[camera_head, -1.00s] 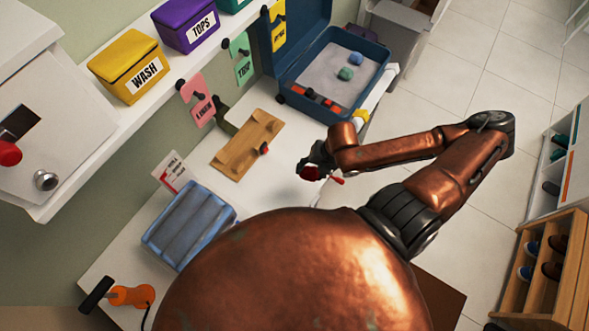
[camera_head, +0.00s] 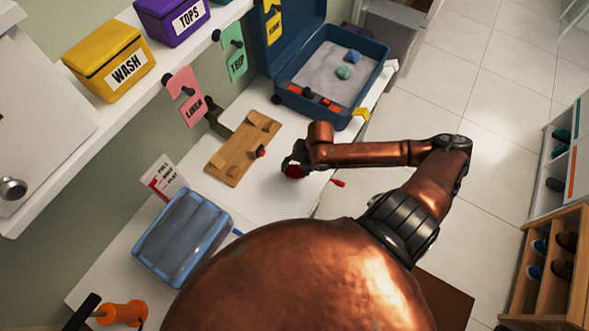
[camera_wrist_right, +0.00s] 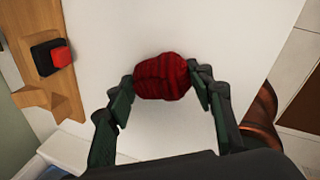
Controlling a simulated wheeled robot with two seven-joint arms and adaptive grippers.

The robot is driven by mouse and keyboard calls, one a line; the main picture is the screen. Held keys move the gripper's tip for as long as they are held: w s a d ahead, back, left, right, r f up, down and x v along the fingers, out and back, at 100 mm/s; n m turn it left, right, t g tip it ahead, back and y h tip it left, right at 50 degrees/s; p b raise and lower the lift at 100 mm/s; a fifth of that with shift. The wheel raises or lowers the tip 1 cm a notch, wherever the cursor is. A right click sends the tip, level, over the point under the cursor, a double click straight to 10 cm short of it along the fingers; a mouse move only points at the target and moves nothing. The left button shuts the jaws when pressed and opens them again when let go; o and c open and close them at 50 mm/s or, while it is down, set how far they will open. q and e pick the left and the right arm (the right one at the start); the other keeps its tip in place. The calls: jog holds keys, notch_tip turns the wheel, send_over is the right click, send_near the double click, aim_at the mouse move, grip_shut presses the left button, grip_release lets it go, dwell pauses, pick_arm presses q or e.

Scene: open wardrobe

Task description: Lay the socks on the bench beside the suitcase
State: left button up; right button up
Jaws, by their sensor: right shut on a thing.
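The socks are a dark red ribbed ball (camera_wrist_right: 162,77), held between the fingertips of my right gripper (camera_wrist_right: 162,82) in the right wrist view. In the head view the red socks (camera_head: 293,171) show under my right gripper (camera_head: 296,164), low over the white bench (camera_head: 285,200). I cannot tell if they touch the bench. The open blue suitcase (camera_head: 345,118) stands on the bench beyond the gripper. It holds a teal ball (camera_head: 344,72) and a blue ball (camera_head: 352,55). My left gripper is not in view.
A wooden board with a red-topped knob (camera_head: 242,150) lies left of my right gripper. A blue divided bin (camera_head: 183,238) and a sign card (camera_head: 162,178) are nearer. A yellow tag (camera_head: 361,114) hangs by the suitcase corner. Bare bench lies between board and gripper.

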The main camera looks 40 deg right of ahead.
jog(key=shift+f, duration=0.1)
jog(key=o, duration=1.1)
jog(key=p+v, duration=0.3)
jog(key=v, duration=0.9)
